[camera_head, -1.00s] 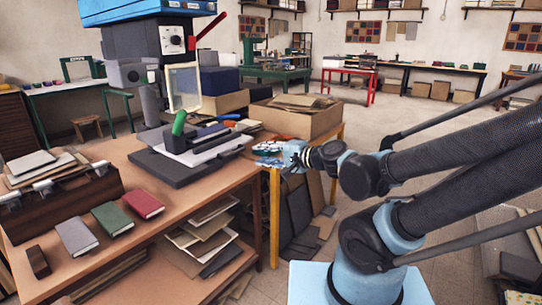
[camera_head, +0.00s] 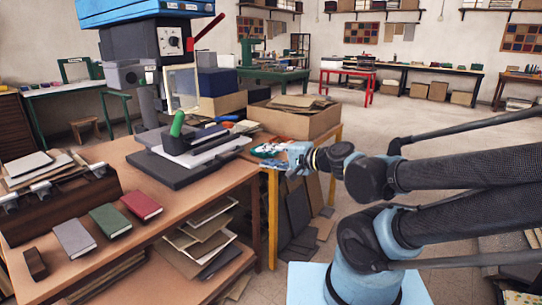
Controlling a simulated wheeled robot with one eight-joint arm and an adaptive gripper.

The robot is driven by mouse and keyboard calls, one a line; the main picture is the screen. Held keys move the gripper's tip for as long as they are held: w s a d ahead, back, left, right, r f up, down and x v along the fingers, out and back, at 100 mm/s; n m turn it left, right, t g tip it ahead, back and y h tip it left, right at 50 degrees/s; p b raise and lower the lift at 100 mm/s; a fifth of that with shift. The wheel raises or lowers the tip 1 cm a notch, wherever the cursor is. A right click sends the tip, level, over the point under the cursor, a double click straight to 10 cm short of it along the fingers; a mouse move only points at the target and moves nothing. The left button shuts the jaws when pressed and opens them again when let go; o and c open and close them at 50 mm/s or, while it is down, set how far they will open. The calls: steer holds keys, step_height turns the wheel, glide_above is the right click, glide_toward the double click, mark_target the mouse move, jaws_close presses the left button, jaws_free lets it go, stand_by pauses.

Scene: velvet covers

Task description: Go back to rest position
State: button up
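My gripper (camera_head: 276,153) is at the end of my blue and black arm, in the middle of the view. It is beside the right end of the wooden workbench and in front of the yellow-legged table. Its fingers are small and blurred against the background, so I cannot tell whether they are open or shut. No held object can be made out. My arm reaches in from the right side, folded low.
The workbench (camera_head: 148,254) at left bears a grey book (camera_head: 75,238), a green book (camera_head: 111,221), a red book (camera_head: 142,204) and a press (camera_head: 150,45). A cardboard box (camera_head: 300,122) stands on the yellow-legged table (camera_head: 273,225). Open floor (camera_head: 420,115) lies behind my arm.

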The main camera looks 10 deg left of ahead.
steer(key=s+d+f+n+g+h, duration=0.2)
steer(key=d+f+h, duration=0.2)
steer(key=d, duration=0.5)
steer(key=s+d+f+n+g+h, duration=0.2)
steer(key=d+f+h, duration=0.3)
steer(key=d, duration=0.4)
steer(key=s+d+f+n+g+h, duration=0.1)
steer(key=d+f+h, duration=0.3)
steer(key=d, duration=0.5)
steer(key=shift+s+d+f+n+g, duration=0.2)
steer(key=shift+s+f+n+g, duration=0.25)
steer(key=shift+s+n, duration=0.3)
